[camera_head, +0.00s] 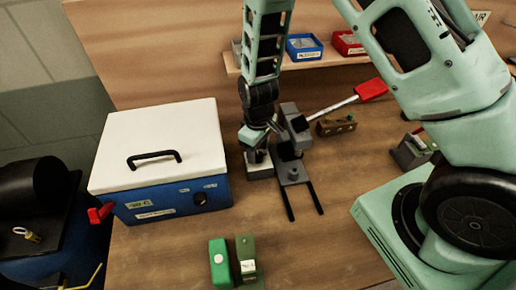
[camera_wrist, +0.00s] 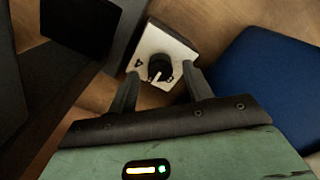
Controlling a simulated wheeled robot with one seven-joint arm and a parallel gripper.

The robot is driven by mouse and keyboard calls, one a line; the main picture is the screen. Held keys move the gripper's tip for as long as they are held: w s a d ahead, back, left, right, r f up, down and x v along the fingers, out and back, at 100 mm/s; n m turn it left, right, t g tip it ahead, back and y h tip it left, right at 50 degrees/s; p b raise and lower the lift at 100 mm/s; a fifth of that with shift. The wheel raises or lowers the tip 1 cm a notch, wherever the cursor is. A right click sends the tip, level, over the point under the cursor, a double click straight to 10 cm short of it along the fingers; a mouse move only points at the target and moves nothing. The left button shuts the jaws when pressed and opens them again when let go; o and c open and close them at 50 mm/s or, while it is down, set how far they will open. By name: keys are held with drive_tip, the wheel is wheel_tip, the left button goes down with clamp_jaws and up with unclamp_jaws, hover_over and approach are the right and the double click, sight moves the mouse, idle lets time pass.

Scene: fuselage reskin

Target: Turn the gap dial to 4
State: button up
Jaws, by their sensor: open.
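The gap dial is a black round knob (camera_wrist: 160,68) with a white pointer line, on the pale face of a small box (camera_wrist: 178,45). In the wrist view the pointer is toward the lower edge of the picture; the scale numbers are too small to read. A dark triangle mark is left of the knob. My gripper (camera_wrist: 161,74) is open, one finger on each side of the knob; I cannot tell whether they touch it. In the head view my gripper (camera_head: 263,137) is over the small grey box (camera_head: 260,171), and hides the knob.
A blue box with a white lid (camera_head: 160,150) stands close on the left. A grey tool with a red-handled lever (camera_head: 371,89) and two dark rails (camera_head: 302,200) stands just right. Green blocks (camera_head: 233,262) lie in front.

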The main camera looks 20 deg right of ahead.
drive_tip(key=shift+f, duration=0.5)
drive_tip(key=c, duration=1)
drive_tip(key=shift+m, duration=0.4)
drive_tip(key=m, duration=0.5)
drive_tip(key=shift+b, duration=0.3)
drive_tip(key=m, duration=0.5)
drive_tip(key=shift+m, duration=0.4)
drive_tip(key=shift+o, duration=0.2)
